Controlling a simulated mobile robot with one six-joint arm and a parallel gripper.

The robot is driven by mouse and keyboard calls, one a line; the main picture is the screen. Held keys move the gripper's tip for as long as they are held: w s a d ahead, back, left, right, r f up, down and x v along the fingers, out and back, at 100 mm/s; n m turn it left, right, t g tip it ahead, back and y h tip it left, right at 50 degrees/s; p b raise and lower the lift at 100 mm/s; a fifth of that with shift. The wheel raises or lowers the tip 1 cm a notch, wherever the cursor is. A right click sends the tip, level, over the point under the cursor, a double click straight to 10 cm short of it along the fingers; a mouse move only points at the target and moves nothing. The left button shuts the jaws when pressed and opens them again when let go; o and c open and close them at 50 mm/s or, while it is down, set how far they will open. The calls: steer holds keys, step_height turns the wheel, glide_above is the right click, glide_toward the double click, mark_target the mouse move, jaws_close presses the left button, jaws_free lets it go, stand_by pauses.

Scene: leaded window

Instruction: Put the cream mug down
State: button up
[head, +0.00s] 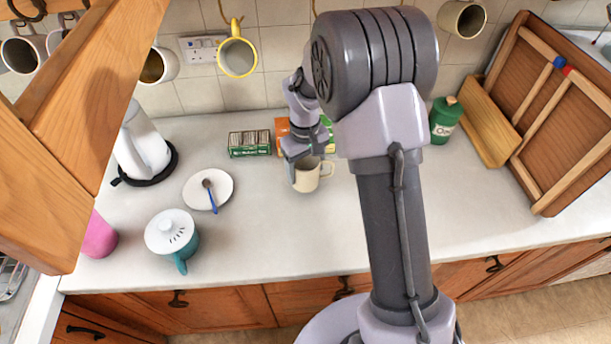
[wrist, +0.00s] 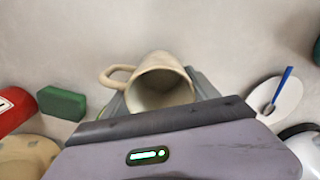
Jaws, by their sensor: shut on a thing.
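The cream mug (head: 307,177) is upright in my gripper (head: 302,160) in the head view, over the middle of the worktop. Its handle points right there. In the wrist view the mug (wrist: 160,84) shows its open mouth between my two fingers, with the handle at left. My gripper (wrist: 160,100) is shut on it in that view. I cannot tell whether the mug's base touches the worktop, as no clear gap shows. Part of the mug's rim and side is hidden by my gripper in the head view.
The worktop (head: 250,235) is clear in front of the mug. A plate with a blue-handled spoon (head: 208,190) lies to the left, with a teal lidded pot (head: 172,236) nearer. A green canister (head: 445,120) stands right.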

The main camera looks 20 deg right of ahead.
steer(key=shift+f+b, duration=0.35)
steer(key=shift+f, duration=1.15)
steer(key=o, duration=1.7)
